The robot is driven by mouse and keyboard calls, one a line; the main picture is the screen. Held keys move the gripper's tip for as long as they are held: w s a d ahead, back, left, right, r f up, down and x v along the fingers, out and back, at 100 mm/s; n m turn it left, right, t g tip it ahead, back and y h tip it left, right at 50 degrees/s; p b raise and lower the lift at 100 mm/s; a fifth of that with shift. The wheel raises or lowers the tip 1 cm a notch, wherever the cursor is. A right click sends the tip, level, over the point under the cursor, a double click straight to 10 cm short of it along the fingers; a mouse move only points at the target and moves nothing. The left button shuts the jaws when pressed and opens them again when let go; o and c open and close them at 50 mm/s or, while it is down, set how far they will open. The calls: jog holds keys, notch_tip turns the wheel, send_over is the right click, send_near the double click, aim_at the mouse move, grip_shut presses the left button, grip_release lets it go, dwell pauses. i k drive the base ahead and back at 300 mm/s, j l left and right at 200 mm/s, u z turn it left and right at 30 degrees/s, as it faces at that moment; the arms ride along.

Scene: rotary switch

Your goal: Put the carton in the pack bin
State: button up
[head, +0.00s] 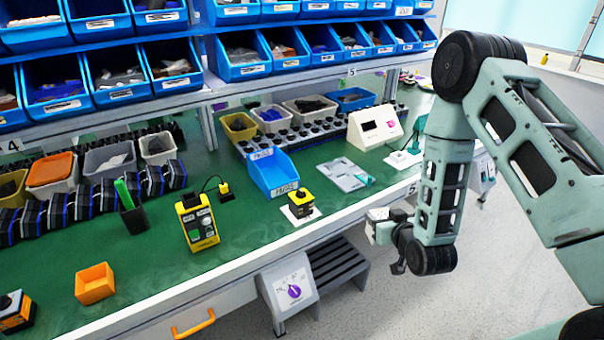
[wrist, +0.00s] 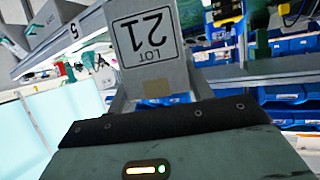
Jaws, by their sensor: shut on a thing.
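The carton (wrist: 150,45) is a grey-white box with a "LOT 21" label, upside down in the wrist view, and a tan patch of tape. My gripper (wrist: 155,85) is shut on it. In the head view the carton (head: 377,226) shows small and pale at my gripper (head: 384,232), in front of the bench edge and partly hidden by my arm. The pack bin (head: 272,170) is an open blue bin with white labels on the green bench top, to the left of my gripper. Its inside looks empty.
A yellow-and-black switch box (head: 301,203) stands just in front of the bin. A yellow handheld unit (head: 197,222), an orange bin (head: 94,283) and a grey flat panel (head: 345,174) lie on the bench (head: 240,240). A purple-knob rotary switch panel (head: 290,290) is below the edge.

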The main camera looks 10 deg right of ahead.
aim_at(277, 183)
jog(key=j+z, duration=0.15)
jog(key=z, duration=0.25)
jog(key=i+j+z, duration=0.1)
jog(key=z, duration=0.35)
jog(key=j+z, duration=0.2)
jog(key=z, duration=0.2)
jog(key=i+j, duration=0.1)
jog(key=j, duration=1.45)
jog(key=i+j, duration=0.15)
jog(key=i+z, duration=0.05)
